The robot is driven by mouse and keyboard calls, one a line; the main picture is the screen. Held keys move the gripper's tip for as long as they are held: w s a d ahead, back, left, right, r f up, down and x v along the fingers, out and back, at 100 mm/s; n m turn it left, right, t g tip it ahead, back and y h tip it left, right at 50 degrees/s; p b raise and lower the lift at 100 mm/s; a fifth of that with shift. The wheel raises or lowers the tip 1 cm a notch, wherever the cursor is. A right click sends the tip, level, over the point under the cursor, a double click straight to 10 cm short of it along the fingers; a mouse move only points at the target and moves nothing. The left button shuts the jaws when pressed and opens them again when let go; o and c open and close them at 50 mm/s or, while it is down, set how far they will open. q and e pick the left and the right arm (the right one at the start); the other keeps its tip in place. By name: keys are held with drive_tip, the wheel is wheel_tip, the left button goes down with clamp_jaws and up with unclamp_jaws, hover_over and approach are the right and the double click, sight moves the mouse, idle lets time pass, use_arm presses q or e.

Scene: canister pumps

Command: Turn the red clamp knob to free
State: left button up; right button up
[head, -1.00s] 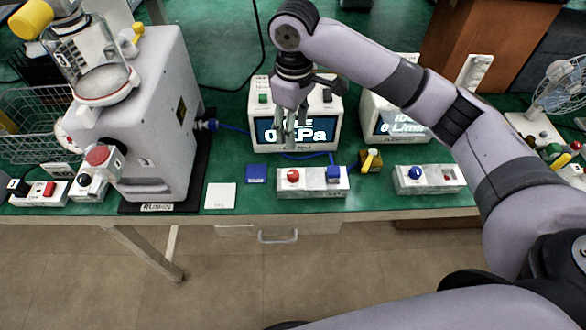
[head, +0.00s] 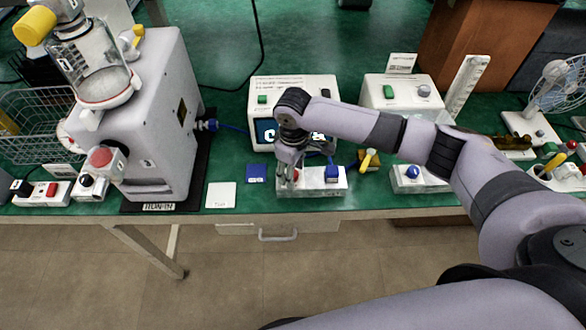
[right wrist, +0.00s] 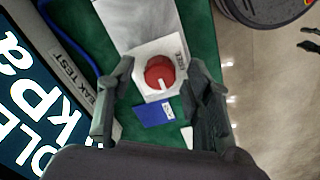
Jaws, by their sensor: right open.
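The red clamp knob (right wrist: 160,73) shows in the right wrist view as a round red knob with a white pointer line. It sits on a white plate, with the word FREE partly readable beside it, at one end of a pale block (head: 315,188). In the head view my right gripper (head: 288,178) hangs over the left end of that block and partly covers the knob. In the right wrist view its two fingers (right wrist: 155,105) are apart, one on each side of the knob, with nothing between them gripped. I cannot tell the height gap exactly. My left gripper is not in view.
A display box (head: 292,92) stands just behind the block. A blue pad (head: 257,173) and white card (head: 221,195) lie to the left. A grey pump (head: 160,110) stands further left.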

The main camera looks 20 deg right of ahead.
drive_tip(key=shift+f, duration=0.1)
clamp_jaws()
idle(0.6)
